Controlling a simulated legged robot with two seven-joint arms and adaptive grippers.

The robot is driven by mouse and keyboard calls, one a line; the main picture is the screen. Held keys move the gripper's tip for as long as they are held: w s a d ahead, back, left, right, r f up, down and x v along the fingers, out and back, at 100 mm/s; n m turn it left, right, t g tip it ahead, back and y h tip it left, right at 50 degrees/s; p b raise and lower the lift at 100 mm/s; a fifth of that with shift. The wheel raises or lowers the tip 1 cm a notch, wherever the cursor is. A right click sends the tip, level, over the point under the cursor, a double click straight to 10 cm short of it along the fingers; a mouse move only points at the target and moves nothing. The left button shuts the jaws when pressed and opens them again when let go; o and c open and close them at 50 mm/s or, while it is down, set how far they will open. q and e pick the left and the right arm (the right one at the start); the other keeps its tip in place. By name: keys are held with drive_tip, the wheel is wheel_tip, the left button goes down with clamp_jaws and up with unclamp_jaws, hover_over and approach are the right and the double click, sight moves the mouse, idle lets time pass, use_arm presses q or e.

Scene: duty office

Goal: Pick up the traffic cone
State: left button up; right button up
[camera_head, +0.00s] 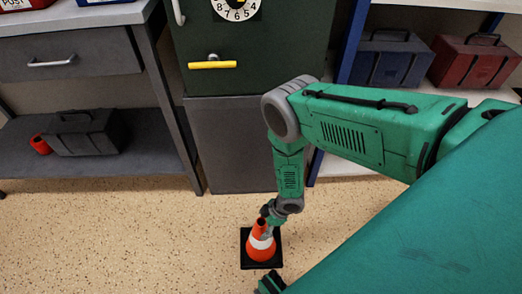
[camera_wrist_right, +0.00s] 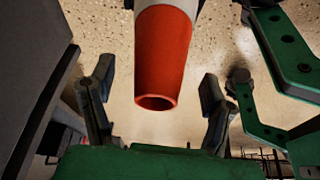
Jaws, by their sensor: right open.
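The traffic cone (camera_head: 261,246) is orange with a white band and stands upright on its black square base on the speckled floor. My right gripper (camera_head: 267,219) is at the cone's top in the head view, hiding part of its upper side. In the right wrist view the cone's orange tip (camera_wrist_right: 160,60) points toward the palm, between the two spread fingers of the right gripper (camera_wrist_right: 157,75). Gaps show on both sides of the tip, so the gripper is open and not closed on it.
A dark green safe (camera_head: 250,60) with a yellow handle sits on a grey cabinet (camera_head: 232,150). Blue (camera_head: 390,60) and red (camera_head: 472,62) cases are on shelving at right.

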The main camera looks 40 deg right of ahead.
drive_tip(key=shift+x, duration=1.1)
drive_tip(key=c, duration=0.7)
drive_tip(key=shift+w+a, duration=0.1)
clamp_jaws()
drive_tip(key=shift+d, duration=0.2)
drive_tip(key=shift+r, duration=0.1)
